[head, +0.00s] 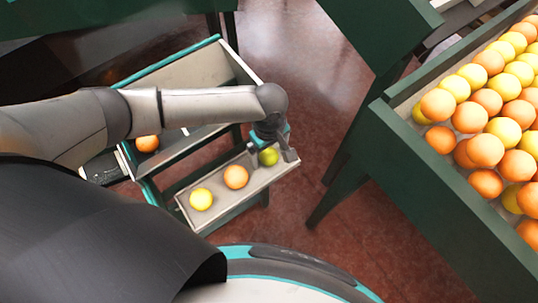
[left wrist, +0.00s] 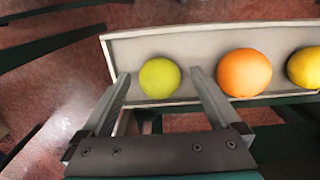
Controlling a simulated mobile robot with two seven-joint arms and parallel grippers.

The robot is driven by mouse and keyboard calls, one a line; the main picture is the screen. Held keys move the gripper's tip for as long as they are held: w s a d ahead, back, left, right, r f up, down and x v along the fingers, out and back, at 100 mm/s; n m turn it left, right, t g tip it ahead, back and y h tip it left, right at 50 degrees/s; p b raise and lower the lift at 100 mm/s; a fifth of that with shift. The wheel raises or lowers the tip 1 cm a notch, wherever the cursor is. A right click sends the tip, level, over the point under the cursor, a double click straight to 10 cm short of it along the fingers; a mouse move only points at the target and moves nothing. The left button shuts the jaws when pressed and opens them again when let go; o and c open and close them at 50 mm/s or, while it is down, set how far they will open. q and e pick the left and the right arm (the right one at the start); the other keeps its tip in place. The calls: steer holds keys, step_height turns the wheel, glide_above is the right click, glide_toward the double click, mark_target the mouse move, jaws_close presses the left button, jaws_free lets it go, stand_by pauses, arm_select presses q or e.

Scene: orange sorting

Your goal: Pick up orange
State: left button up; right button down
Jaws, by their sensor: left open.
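A yellow-green fruit (head: 269,157) lies at the right end of a narrow pale tray (head: 220,207). An orange (head: 236,177) is in the middle and a yellow fruit (head: 200,199) is toward the left. My left gripper (head: 272,155) is open at the yellow-green fruit. In the left wrist view the two fingers of the gripper (left wrist: 160,75) stand on either side of the yellow-green fruit (left wrist: 160,78), with gaps. The orange (left wrist: 245,72) is just right of the right finger. The yellow fruit (left wrist: 305,68) is cut by the picture edge. My right gripper is not in view.
A large green crate (head: 440,215) heaped with orange and yellow fruits stands at the right. Behind my left arm, a teal-edged bin (head: 185,75) stands at the left. Another orange (head: 147,143) lies low beside my arm. Reddish floor shows between the stands.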

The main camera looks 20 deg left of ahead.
arm_select(q)
steer(key=shift+f, duration=0.3)
steer(key=shift+c, duration=0.4)
steer(key=c, duration=1.4)
